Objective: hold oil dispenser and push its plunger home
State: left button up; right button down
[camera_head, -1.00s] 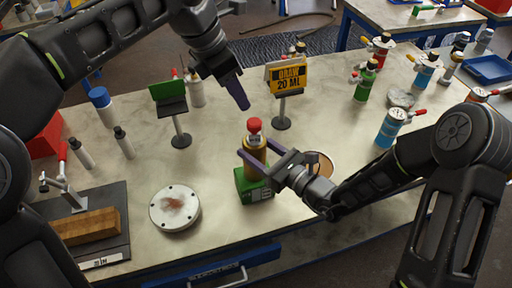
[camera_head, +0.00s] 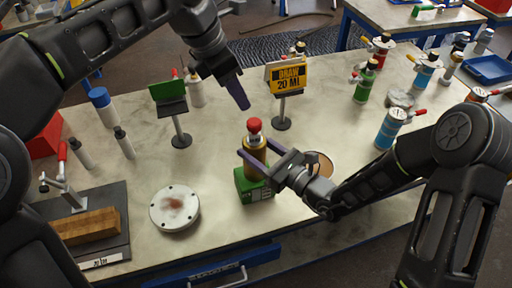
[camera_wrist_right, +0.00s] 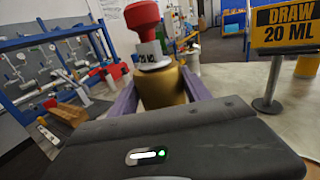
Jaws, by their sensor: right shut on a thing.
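The oil dispenser (camera_head: 256,164) has a brass-gold body and a red plunger knob (camera_head: 254,125) raised above a pale collar. It stands upright at a green block (camera_head: 252,187) near the front of the bench. My right gripper (camera_head: 256,152) is shut on the body, one purple finger on each side. In the right wrist view the gold body (camera_wrist_right: 163,88) sits between the fingers, with the red knob (camera_wrist_right: 142,15) and a collar marked 20 ML above. My left gripper (camera_head: 242,103) hangs above and slightly left of the knob, clear of it; its finger gap is not discernible.
A yellow "DRAW 20 ML" sign (camera_head: 288,77) stands behind the dispenser, and a green sign (camera_head: 168,91) stands to the left. A round flanged plate (camera_head: 174,208) lies front left, beside a press with a wooden block (camera_head: 86,226). Several coloured bottles stand at the right.

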pick_arm(q)
jog(key=shift+o, duration=0.2)
jog(key=shift+o, duration=0.8)
jog(key=shift+a, duration=0.1)
jog(key=shift+o, duration=0.6)
jog(key=shift+w+a+f, duration=0.15)
jog(key=shift+w+a, duration=0.05)
jog(key=shift+a, duration=0.1)
jog(key=shift+o, duration=0.4)
jog(key=w+a+f+n+g, duration=0.1)
jog(key=a+f+n, duration=0.1)
jog(key=a+f, duration=0.3)
jog(key=shift+w+a+f, duration=0.2)
jog(key=shift+a+f, duration=0.15)
jog(key=shift+a, duration=0.25)
jog(key=s+a+f+g+h, duration=0.1)
jog(key=s+f+g+h, duration=0.3)
jog(key=f+h, duration=0.5)
jog(key=w+d+r+m+t+h, duration=0.1)
jog(key=m+t, duration=0.1)
jog(key=w+r+m+t+h, duration=0.1)
jog(key=r+t+h, duration=0.1)
jog(key=d+r+m+t+h, duration=0.1)
jog(key=m+h, duration=0.1)
jog(key=shift+w+d+r+m+t, duration=0.15)
jog(key=shift+w+d+m+t, duration=0.15)
jog(key=shift+w+d+t, duration=0.1)
